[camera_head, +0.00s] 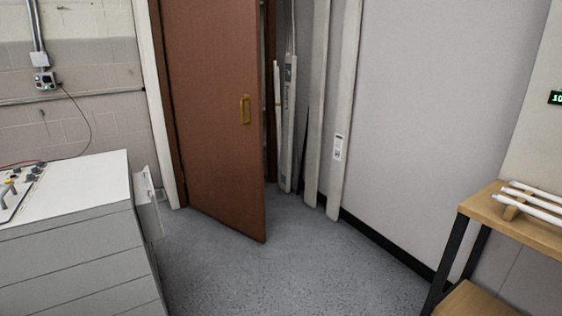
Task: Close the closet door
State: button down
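The closet door (212,110) is a reddish-brown panel left of the middle of the head view. It stands ajar, swung out into the room, with its free edge on the right and a dark gap behind that edge. A brass handle (245,109) is on the door near its free edge. The door frame (157,100) shows along its left side. My gripper is not in the head view, and nothing is seen touching the door.
A grey cabinet with a white top (85,200) stands at the left front. Long pale boards (345,110) lean by the wall right of the door. A wooden table (485,205) with white rods stands at the right. The grey floor (300,270) in front of the door is clear.

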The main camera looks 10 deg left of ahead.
aim_at(213, 48)
jog(key=i+j+u, duration=0.15)
jog(key=i+u, duration=0.15)
jog(key=i, duration=0.6)
jog(key=i+u, duration=0.3)
jog(key=i, duration=0.55)
jog(key=i+j, duration=0.1)
jog(key=i, duration=0.35)
jog(key=i+j+z, duration=0.15)
jog(key=i, duration=0.35)
jog(key=i+j, duration=0.1)
jog(key=i, duration=0.35)
jog(key=i+j+z, duration=0.1)
jog(key=i, duration=0.35)
jog(key=i+j+z, duration=0.2)
jog(key=i+j, duration=0.15)
